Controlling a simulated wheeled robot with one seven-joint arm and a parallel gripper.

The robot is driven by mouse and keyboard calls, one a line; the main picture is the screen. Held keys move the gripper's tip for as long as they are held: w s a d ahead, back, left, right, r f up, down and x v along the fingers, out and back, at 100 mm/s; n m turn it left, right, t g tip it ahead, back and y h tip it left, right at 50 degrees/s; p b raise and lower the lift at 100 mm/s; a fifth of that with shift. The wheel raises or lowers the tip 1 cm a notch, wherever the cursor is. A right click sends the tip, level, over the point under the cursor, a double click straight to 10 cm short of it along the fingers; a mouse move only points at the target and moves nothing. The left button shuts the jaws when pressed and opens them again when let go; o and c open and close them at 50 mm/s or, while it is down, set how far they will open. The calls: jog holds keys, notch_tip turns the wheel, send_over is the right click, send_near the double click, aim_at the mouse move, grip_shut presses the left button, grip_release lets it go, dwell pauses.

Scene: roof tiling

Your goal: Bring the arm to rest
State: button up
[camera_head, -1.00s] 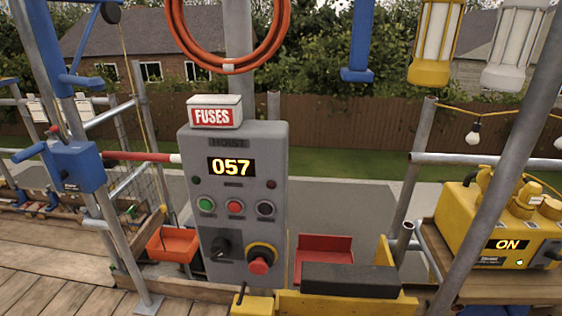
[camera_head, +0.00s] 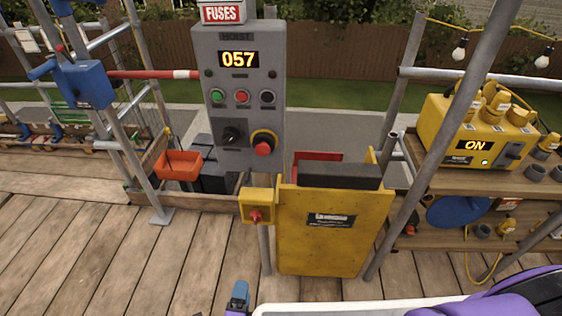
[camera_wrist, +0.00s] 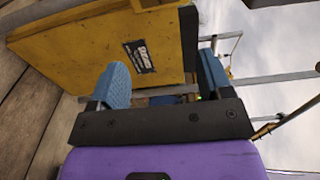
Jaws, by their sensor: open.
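My gripper (camera_wrist: 165,78) shows in the wrist view with its two blue finger pads apart and nothing between them. Behind the fingers stands the yellow gate panel (camera_wrist: 95,42) with a dark label; I cannot tell how far off it is. In the head view one blue fingertip of my gripper (camera_head: 238,297) shows at the bottom edge, in front of and below the yellow gate panel (camera_head: 322,240). Purple parts of my arm show at the bottom right. Most of the arm is out of view.
The grey hoist panel (camera_head: 240,100) reads 057, with a small yellow button box (camera_head: 257,207) below it. A yellow power unit (camera_head: 470,130) reading ON sits on a wooden shelf at right. An orange tray (camera_head: 178,166) is at left. The plank floor (camera_head: 110,250) at left is clear.

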jog(key=w+d+r+m+g+h, duration=0.1)
jog(key=w+r+m+g+h, duration=0.1)
jog(key=w+r+m+h, duration=0.25)
jog(key=w+d+r+m+g+h, duration=0.1)
jog(key=w+d+r+m+g, duration=0.15)
jog(key=r+m, duration=0.4)
jog(key=w+r+m+g+h, duration=0.2)
jog(key=w+r+m+h, duration=0.15)
jog(key=r, duration=0.45)
jog(key=w+d+r+m+g+y, duration=0.1)
jog(key=w+d+r+m+g, duration=0.25)
jog(key=d+r+m, duration=0.5)
jog(key=w+d+r+m+g+y, duration=0.1)
jog(key=w+d+r+m+g, duration=0.35)
jog(key=r, duration=0.65)
jog(key=s+d+r+m+g+y, duration=0.1)
jog(key=s+d+r+m+y, duration=0.25)
jog(key=d+r+m, duration=0.4)
jog(key=s+d+r+m+g+y, duration=0.2)
jog(key=s+d+r+m, duration=0.2)
jog(key=d+r+m, duration=0.4)
jog(key=s+d+r+m+t+y, duration=0.1)
jog(key=s+d+r+m+t, duration=0.1)
jog(key=s, duration=0.4)
jog(key=s+d+r+m+t+y, duration=0.2)
jog(key=s+d+r+m, duration=0.2)
jog(key=s+d+m, duration=0.2)
jog(key=shift+s+d+r+m+t, duration=0.2)
jog(key=shift+d+r+m+t, duration=0.15)
jog(key=shift+d+m, duration=0.3)
